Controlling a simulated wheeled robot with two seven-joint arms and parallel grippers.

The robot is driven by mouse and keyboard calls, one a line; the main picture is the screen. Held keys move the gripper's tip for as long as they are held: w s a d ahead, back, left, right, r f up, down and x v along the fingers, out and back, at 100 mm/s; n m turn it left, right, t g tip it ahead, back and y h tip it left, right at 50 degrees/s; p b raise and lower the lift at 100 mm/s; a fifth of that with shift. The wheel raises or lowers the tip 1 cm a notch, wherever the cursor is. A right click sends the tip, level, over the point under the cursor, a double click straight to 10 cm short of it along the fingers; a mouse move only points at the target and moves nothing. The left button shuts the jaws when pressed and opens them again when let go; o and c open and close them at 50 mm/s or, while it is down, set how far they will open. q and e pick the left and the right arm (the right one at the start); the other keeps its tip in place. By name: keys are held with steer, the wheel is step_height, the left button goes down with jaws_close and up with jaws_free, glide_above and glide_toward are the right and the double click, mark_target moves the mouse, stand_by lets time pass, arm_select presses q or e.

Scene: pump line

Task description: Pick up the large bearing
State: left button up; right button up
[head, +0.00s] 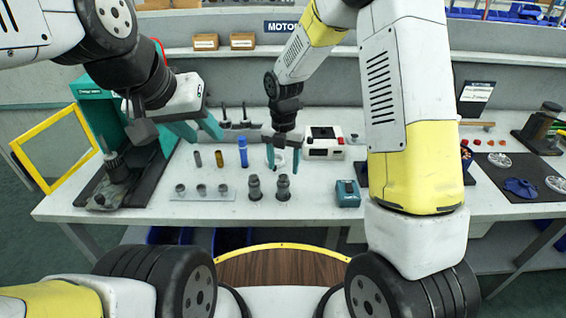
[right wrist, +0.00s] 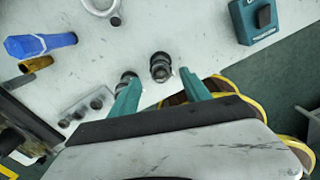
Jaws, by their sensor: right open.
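A pale plate (head: 201,196) on the bench carries three small dark ring-like parts, which look like bearings; which one is the large bearing I cannot tell. The plate (right wrist: 72,106) also shows at the left in the right wrist view. My right gripper (head: 283,163) is open and empty above the bench, to the right of the plate. In the right wrist view, a dark stepped part (right wrist: 160,67) appears between its fingertips (right wrist: 158,78), without clear contact. My left gripper (head: 206,138) is open and empty above the bench, behind the plate.
Two dark stepped parts (head: 283,187) stand right of the plate. Behind it stand a blue bottle (head: 243,152) and small cylinders (head: 221,159). A pale ring (right wrist: 103,5) lies farther back. A teal box (head: 347,194) sits at right, a teal press (head: 122,120) at left.

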mark_target(284, 179)
steer(key=shift+f, duration=1.5)
steer(key=c, duration=1.1)
steer(key=shift+r, duration=0.45)
steer(key=r, duration=0.3)
steer(key=shift+s, duration=0.2)
steer(key=s+a, duration=0.1)
steer(key=s, duration=0.4)
steer(key=s+a, duration=0.1)
steer(key=s, duration=0.4)
steer(key=s+a+r, duration=0.1)
steer(key=s+a, duration=0.1)
steer(key=s, duration=0.3)
steer(key=shift+r, duration=0.1)
